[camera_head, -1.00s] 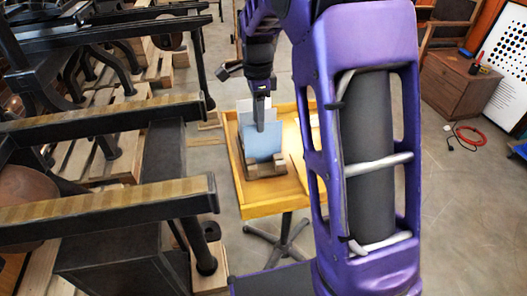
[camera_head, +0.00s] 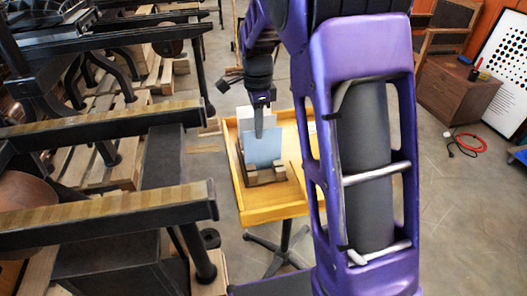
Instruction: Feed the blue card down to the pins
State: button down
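The blue card (camera_head: 263,148) stands nearly upright on a small wooden fixture (camera_head: 266,176) on the yellow-edged tray table. A whitish card or plate (camera_head: 245,119) stands just behind it. My gripper (camera_head: 259,130) points down at the card's upper edge. One dark finger overlaps the front of the card; the other is hidden. The fingers look closed together on the card's top. Small wooden blocks sit in front of the card's lower edge. I cannot make out the pins, nor whether the card's bottom touches anything.
The tray table (camera_head: 272,214) has a raised rim and free room right of the fixture, partly hidden by my arm. Black presses with wooden-topped rails (camera_head: 105,211) crowd the left. A wooden cabinet (camera_head: 455,95) and red cable (camera_head: 468,143) are at right.

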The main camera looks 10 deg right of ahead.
jog(key=shift+r+p, duration=4)
jog(key=shift+r, duration=0.55)
